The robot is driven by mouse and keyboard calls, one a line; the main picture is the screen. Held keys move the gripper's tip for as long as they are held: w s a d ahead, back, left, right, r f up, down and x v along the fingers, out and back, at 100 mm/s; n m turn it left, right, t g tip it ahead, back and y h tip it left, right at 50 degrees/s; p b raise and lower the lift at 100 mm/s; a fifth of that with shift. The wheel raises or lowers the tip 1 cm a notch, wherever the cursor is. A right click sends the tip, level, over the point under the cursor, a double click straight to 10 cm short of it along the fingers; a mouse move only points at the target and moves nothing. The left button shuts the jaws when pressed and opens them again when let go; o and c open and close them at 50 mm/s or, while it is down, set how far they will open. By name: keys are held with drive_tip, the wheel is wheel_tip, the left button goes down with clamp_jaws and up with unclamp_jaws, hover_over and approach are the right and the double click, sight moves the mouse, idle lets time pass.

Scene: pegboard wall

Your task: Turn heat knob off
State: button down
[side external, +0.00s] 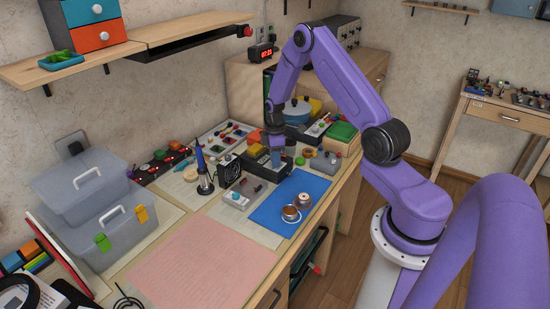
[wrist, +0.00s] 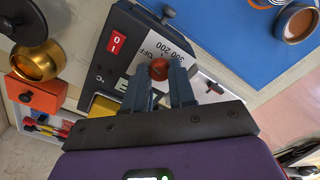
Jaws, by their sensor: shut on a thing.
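The heat knob (wrist: 159,69) is a small round orange-red knob on a white dial plate marked "OFF", "200" and "300" in the wrist view. The plate is on the front of a dark box, the heat station (wrist: 124,43), which has a red rocker switch (wrist: 117,43) beside the plate. My gripper (wrist: 167,74) is shut on the knob, with a finger on each side of it. In the side view my gripper (side external: 278,158) is down at the dark station (side external: 262,168); the knob is hidden there.
A blue mat (side external: 268,219) with copper-coloured round containers (side external: 291,214) lies in front of the station. A soldering iron in its stand (side external: 203,175) and a small fan box (side external: 229,171) are to the left. A pink mat (side external: 195,265) lies clear nearer the camera.

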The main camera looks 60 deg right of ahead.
idle(0.4)
drive_tip(key=c, duration=0.9)
unclamp_jaws()
drive_tip(key=shift+c, duration=0.2)
wheel_tip(320, 180, up, 18)
drive_tip(key=shift+f, duration=0.25)
